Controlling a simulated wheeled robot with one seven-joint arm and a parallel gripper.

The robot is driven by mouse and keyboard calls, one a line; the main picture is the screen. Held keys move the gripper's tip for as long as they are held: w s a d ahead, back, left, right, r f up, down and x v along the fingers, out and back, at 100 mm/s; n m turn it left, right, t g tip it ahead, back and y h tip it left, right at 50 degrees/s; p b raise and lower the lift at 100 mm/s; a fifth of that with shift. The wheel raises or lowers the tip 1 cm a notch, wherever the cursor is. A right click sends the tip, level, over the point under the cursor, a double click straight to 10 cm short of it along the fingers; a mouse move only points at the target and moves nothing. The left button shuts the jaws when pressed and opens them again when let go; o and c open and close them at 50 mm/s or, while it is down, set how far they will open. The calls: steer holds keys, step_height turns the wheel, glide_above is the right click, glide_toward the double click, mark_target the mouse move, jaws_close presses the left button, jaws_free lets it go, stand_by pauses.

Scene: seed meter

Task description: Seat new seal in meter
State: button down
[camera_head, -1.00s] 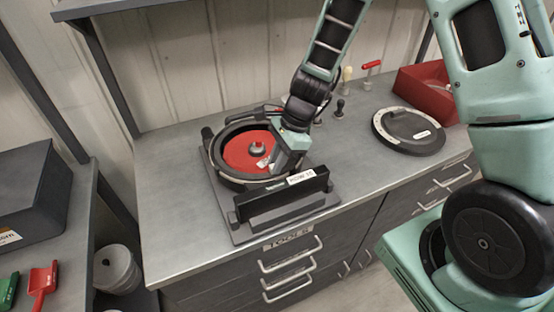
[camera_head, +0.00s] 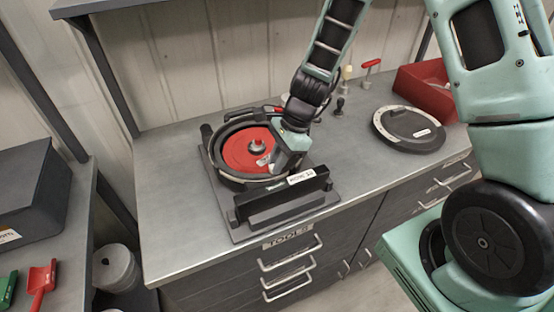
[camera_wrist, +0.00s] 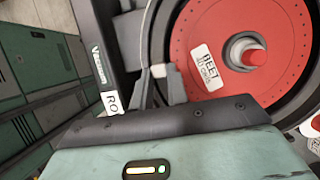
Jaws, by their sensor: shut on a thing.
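The seed meter stands open on the bench, its dark round housing (camera_head: 217,163) around a red disc (camera_head: 238,150) with a central hub. In the wrist view the red disc (camera_wrist: 200,28) carries a white label. My gripper (camera_head: 273,170) is down at the near right rim of the housing. In the wrist view its light grey fingertips (camera_wrist: 168,85) sit by the dark rim, left of the disc, shut on a thin piece. That piece looks to be the seal, but the fingers mostly hide it. I cannot tell whether it sits in the housing.
A dark stand with a labelled front bar (camera_head: 285,205) holds the meter. A round black lid (camera_head: 405,125), a red bin (camera_head: 425,85) and small hand tools are to the right. The bench (camera_head: 165,215) is clear at left.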

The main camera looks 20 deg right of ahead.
steer(key=shift+d+f, duration=0.1)
steer(key=shift+f, duration=0.35)
stand_by(0.5)
steer(key=c, duration=1.3)
jaws_free()
steer(key=shift+w, duration=0.1)
steer(key=shift+s+f, duration=0.1)
steer(key=shift+s, duration=0.1)
steer(key=shift+c, duration=0.5)
steer(key=shift+o, duration=0.2)
step_height(320, 180, up, 10)
steer(key=p, duration=0.8)
steer(key=shift+w+p, duration=0.2)
steer(key=shift+p, duration=0.2)
